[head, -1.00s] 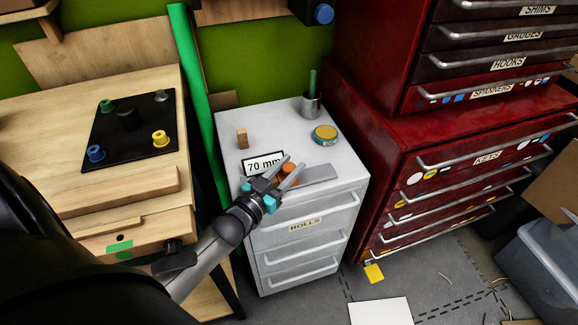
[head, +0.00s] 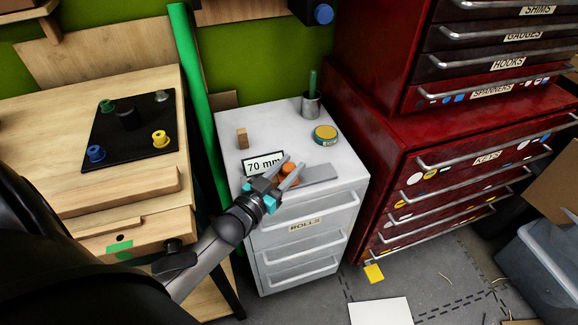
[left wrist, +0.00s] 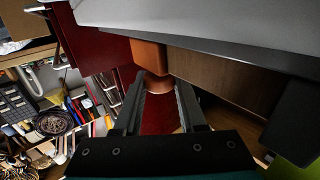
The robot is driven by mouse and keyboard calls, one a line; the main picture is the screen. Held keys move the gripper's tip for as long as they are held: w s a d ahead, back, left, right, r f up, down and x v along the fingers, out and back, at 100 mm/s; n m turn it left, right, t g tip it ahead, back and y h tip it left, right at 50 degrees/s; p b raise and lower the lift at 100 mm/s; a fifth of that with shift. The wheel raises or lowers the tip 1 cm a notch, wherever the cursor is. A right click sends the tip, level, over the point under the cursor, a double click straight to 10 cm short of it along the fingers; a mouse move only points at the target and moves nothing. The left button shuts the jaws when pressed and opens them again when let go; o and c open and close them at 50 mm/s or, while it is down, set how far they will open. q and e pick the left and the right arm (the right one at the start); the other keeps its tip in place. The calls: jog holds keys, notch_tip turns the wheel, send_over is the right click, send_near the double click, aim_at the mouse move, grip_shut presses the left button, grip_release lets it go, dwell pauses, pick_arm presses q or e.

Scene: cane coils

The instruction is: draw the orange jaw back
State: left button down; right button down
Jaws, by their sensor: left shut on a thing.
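The orange jaw (head: 289,170) sits at the front of the white cabinet top, against a flat grey bar (head: 318,174). My left gripper (head: 295,163) reaches over the cabinet's front edge and is shut on the orange jaw. In the left wrist view, an orange block (left wrist: 150,55) shows just beyond the fingertips, and a rounded orange part (left wrist: 154,84) lies between the fingers (left wrist: 160,85). The fingers hide part of the jaw in the head view. A sign reading "70 mm" (head: 262,163) stands just behind. My right gripper is not in view.
A wooden bench (head: 60,130) is to the left. A red tool chest (head: 440,150) stands close on the right.

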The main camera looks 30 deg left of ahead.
pick_arm(q)
jog(key=shift+w+d, duration=0.1)
jog(key=shift+w+d+p, duration=0.35)
jog(key=shift+w, duration=0.05)
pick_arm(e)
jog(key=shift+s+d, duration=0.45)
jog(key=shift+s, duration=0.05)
pick_arm(q)
jog(key=shift+c, duration=2.4)
grip_release()
